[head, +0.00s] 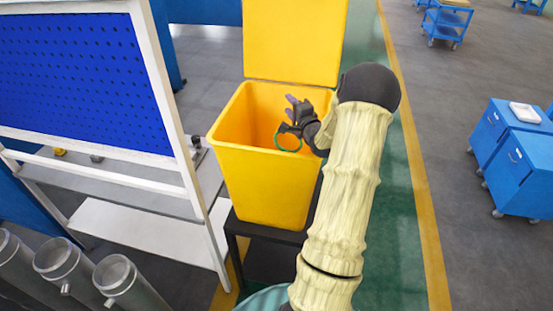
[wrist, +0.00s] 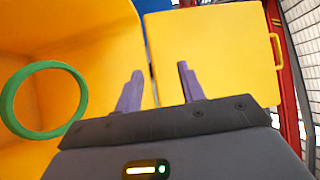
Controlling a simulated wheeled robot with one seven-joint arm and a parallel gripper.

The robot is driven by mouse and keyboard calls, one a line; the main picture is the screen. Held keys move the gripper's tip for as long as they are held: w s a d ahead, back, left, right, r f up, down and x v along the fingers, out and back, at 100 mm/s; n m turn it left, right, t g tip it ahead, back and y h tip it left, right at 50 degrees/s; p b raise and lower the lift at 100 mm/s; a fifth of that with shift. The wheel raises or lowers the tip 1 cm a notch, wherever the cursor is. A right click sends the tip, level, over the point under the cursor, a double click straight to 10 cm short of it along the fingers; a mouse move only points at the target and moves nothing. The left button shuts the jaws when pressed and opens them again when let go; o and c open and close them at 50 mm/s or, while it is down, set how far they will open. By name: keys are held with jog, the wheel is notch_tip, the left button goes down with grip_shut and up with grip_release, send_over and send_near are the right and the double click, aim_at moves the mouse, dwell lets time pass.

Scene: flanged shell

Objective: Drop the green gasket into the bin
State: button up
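The green gasket (head: 276,141) is a thin ring just below my gripper, near the front rim of the yellow bin (head: 258,188). In the wrist view the gasket (wrist: 8,101) is at the left, apart from both fingers, against the bin's yellow inside (wrist: 105,45). I cannot tell whether it touches the rim or hangs free. My gripper (head: 292,107) is over the bin's mouth. In the wrist view my gripper (wrist: 158,80) has its two purple fingers spread, with nothing between them. The bin's bottom is hidden.
The bin's lid (head: 292,40) stands open behind the mouth. The bin sits on a dark stand (head: 265,262). A white-framed blue pegboard rack (head: 75,75) stands close at left, with grey cylinders (head: 62,262) in front. Blue cabinets (head: 520,165) are far right, across open floor.

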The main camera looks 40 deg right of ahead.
jog(key=shift+s+d, duration=0.1)
jog(key=shift+s, duration=0.05)
jog(key=b+v, duration=0.7)
jog(key=v, duration=1)
jog(key=shift+s, duration=0.25)
